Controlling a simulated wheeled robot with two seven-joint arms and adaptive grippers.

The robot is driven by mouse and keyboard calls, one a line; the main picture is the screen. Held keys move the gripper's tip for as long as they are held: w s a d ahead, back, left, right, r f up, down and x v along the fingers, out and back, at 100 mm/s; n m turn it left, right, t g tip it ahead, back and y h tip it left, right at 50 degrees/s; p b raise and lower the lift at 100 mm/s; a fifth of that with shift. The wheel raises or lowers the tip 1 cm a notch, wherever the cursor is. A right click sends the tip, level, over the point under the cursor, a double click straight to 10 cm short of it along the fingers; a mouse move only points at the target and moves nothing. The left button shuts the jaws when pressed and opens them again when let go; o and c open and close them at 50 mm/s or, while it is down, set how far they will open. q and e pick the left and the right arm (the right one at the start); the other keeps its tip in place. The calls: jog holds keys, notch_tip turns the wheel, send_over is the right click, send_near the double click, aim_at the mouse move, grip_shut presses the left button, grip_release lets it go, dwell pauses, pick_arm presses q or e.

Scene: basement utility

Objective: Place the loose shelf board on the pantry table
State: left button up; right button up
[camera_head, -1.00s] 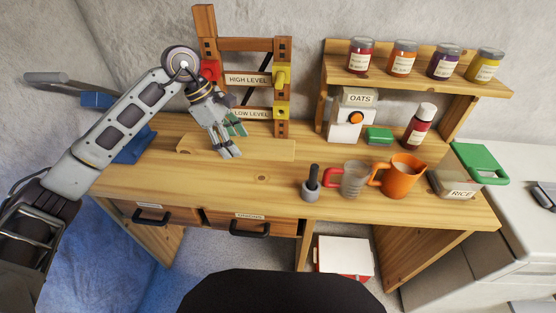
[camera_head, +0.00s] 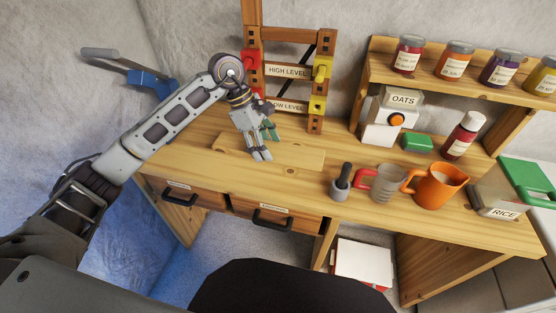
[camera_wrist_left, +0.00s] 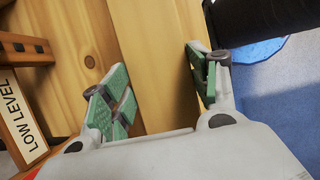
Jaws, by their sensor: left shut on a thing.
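The loose shelf board (camera_head: 296,157) is a pale, flat wooden plank lying flat at the surface of the wooden pantry table (camera_head: 190,161), in front of the rack. My left gripper (camera_head: 261,154) reaches down onto the board's middle and is shut on it. In the left wrist view the board (camera_wrist_left: 155,55) runs between the green-padded fingers (camera_wrist_left: 160,85), one on each side. Whether the board touches the table along its whole underside I cannot tell. My right gripper is in neither view.
Behind the board stands a wooden rack (camera_head: 317,118) with HIGH LEVEL and LOW LEVEL labels.

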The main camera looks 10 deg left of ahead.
pick_arm(q)
send_over(271, 173)
jog(key=a, duration=0.1)
jog(key=shift+a+f, duration=0.15)
jog(key=shift+f, duration=2.2)
jog(key=shift+f, duration=0.1)
jog(key=shift+f, duration=1.8)
